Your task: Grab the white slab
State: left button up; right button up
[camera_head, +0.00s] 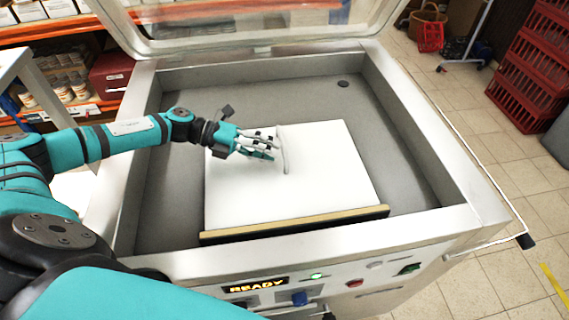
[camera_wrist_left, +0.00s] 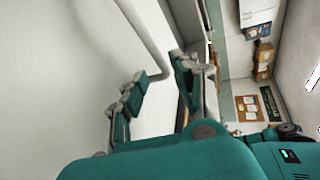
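The white slab (camera_head: 327,185) lies flat inside the open chamber of a grey machine, and a thin curved pale handle (camera_head: 283,150) stands on its top. My left gripper (camera_head: 268,146) is over the slab, just left of the handle, with its fingers pointing at it. In the left wrist view the fingers (camera_wrist_left: 160,88) are spread apart, and the handle (camera_wrist_left: 148,42) runs down towards the gap between them. The slab's white face (camera_wrist_left: 60,70) fills the left of that view. I cannot tell whether a finger touches the handle. My right gripper is not in view.
The machine's rim (camera_head: 440,222) surrounds the chamber, and its clear lid (camera_head: 250,25) is raised behind. A tan strip (camera_head: 295,224) lies along the slab's front edge. The front panel display (camera_head: 256,286) reads READY. Red crates (camera_head: 530,75) stand on the floor at right.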

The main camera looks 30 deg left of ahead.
aim_at(285, 164)
pick_arm(q)
jog(key=shift+x, duration=1.3)
grip_shut()
jog(key=shift+r, duration=0.1)
